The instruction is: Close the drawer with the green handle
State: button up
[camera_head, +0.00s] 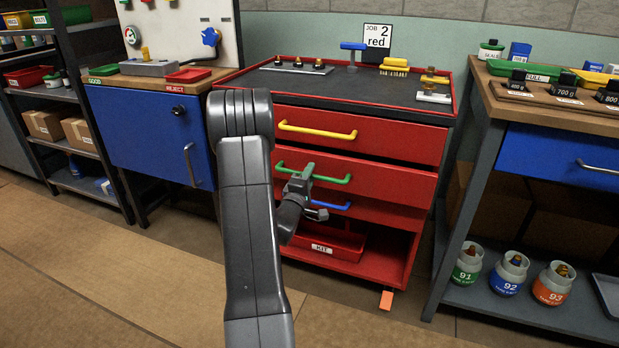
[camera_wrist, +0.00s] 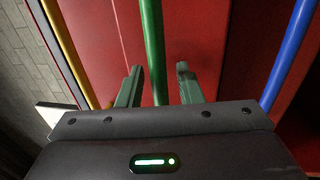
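The green handle (camera_head: 335,180) is a long bar on the middle drawer (camera_head: 395,180) of a red cabinet. That drawer's front appears to stand out a little over the one below, though how far is hard to judge. My gripper (camera_head: 302,180) is at the handle's left part and covers some of it in the head view. In the wrist view my gripper (camera_wrist: 160,78) is open, with one finger on each side of the green handle (camera_wrist: 153,45). Gaps show between the bar and both fingers; whether the tips touch the drawer front is unclear.
The yellow handle (camera_head: 318,131) is on the drawer above and the blue handle (camera_head: 338,206) on the one below. A red KIT bin (camera_head: 335,243) sits in the open bottom bay. Workbenches flank the cabinet. An orange piece (camera_head: 386,300) lies by its right foot.

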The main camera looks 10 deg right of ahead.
aim_at(315, 169)
grip_shut()
jog(key=x, duration=0.4)
jog(key=shift+f, duration=0.25)
grip_release()
jog(key=shift+w+d+f, duration=0.1)
jog(key=p+v, duration=0.2)
jog(key=v, duration=1.1)
jog(key=shift+s+a, duration=0.25)
jog(key=shift+s, duration=0.05)
